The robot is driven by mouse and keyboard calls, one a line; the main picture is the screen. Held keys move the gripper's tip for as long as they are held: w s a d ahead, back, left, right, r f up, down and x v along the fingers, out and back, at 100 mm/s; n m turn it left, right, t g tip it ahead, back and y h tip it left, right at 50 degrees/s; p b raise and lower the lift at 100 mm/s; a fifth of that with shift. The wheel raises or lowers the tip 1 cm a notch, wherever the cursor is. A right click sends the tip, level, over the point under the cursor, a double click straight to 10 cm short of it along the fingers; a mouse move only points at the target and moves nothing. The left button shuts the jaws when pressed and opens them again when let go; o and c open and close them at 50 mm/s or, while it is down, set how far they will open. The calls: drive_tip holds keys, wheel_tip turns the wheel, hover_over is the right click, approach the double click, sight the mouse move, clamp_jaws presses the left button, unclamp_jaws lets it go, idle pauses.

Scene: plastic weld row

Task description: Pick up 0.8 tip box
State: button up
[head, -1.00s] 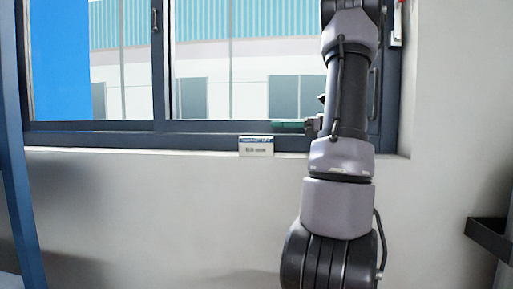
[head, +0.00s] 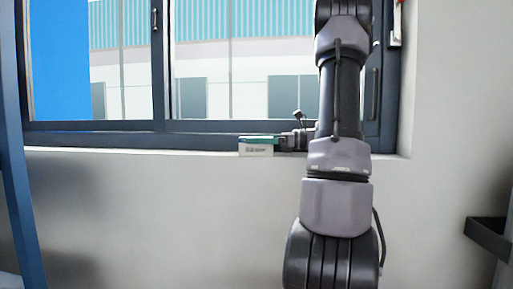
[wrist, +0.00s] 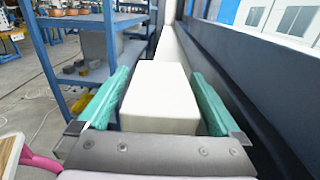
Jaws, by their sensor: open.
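The 0.8 tip box is a small white box (head: 257,151) on the window sill in the head view, its label too small to read surely. In the wrist view the white box (wrist: 159,97) stands between the two green fingers of my gripper (wrist: 160,105). The gripper is open, with a narrow gap showing on each side of the box.
The sill (head: 120,153) runs along the window frame (head: 90,132), close beside the gripper. A blue shelf rack (wrist: 62,62) with several items stands left in the wrist view. A dark bracket (head: 489,238) juts from the wall at right.

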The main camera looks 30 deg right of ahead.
drive_tip(key=c, duration=1.4)
